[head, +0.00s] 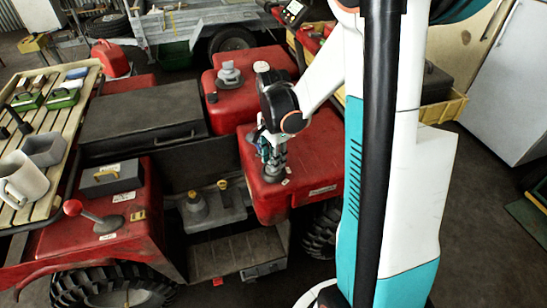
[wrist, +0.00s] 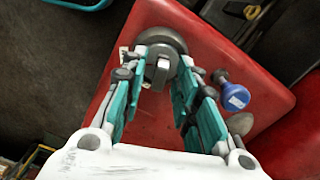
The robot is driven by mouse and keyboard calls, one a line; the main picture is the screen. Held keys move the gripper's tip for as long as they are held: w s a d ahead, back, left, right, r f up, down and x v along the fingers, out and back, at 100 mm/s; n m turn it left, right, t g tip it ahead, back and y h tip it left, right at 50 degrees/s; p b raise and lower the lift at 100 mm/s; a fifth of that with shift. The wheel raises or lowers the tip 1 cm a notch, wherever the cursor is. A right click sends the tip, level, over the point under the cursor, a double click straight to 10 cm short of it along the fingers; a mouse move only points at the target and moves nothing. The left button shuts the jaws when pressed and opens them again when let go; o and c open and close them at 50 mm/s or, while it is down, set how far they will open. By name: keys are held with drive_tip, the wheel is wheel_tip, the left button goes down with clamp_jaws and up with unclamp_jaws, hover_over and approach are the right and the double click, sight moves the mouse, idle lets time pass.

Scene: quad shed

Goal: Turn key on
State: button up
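A grey key-like knob (wrist: 161,70) sits in a dark round switch base (wrist: 168,40) on the red body panel (wrist: 205,30) in the wrist view. My gripper (wrist: 162,66) points down at it with its teal fingers spread on either side of the knob. Gaps show between the fingers and the knob, so it is open and appears to hold nothing. In the head view my gripper (head: 272,168) is low over the right red panel (head: 318,165), and it hides the knob there.
A blue knob (wrist: 235,96) with a white label stands close to the right finger. A slatted wooden table (head: 60,165) with a mug (head: 24,180) is at the left. A red-knobbed lever (head: 73,208) and a grey box (head: 112,178) are on the red vehicle.

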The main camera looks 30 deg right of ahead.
drive_tip(key=shift+r+p, duration=2.55)
drive_tip(key=shift+r, duration=1.25)
drive_tip(key=shift+r, duration=0.1)
